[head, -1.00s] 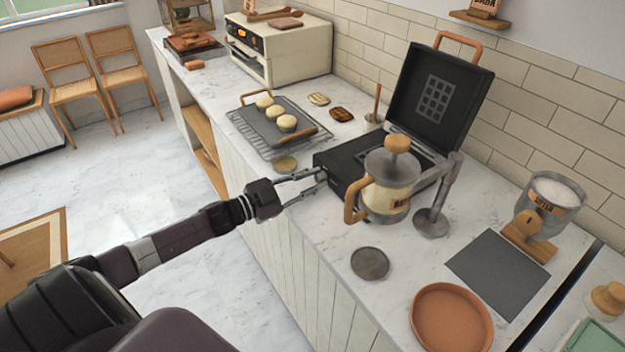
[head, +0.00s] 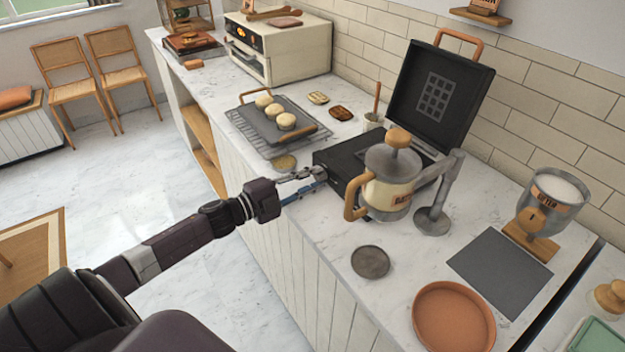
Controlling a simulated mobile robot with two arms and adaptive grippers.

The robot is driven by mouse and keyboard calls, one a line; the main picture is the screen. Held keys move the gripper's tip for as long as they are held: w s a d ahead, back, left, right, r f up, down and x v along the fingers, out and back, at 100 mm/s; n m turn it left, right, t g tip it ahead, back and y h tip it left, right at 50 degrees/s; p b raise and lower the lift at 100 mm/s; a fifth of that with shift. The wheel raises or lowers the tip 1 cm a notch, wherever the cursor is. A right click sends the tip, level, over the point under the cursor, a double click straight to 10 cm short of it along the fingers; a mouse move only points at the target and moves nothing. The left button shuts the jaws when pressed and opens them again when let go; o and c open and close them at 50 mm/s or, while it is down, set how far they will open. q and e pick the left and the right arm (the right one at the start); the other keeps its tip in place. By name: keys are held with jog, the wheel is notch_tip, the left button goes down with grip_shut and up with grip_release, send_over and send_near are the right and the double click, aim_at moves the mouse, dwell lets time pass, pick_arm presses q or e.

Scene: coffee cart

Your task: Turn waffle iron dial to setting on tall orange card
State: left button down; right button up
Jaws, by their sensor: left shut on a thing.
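The black waffle iron (head: 343,162) stands on the marble counter with its lid (head: 440,98) raised and a wooden handle on top. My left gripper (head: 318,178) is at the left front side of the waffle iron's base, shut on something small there. The dial itself is hidden behind the fingers, so its setting cannot be read. No tall orange card can be made out. My right gripper is not in view.
A batter dispenser (head: 388,195) on a metal stand hides part of the waffle iron. A wire rack (head: 255,135) with a tray of round pieces stands to the left. A grey disc (head: 370,262), a dark mat (head: 500,272) and a terracotta dish (head: 453,318) lie in front.

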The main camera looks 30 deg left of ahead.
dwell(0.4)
pick_arm(q)
jog(key=c, duration=1.7)
grip_release()
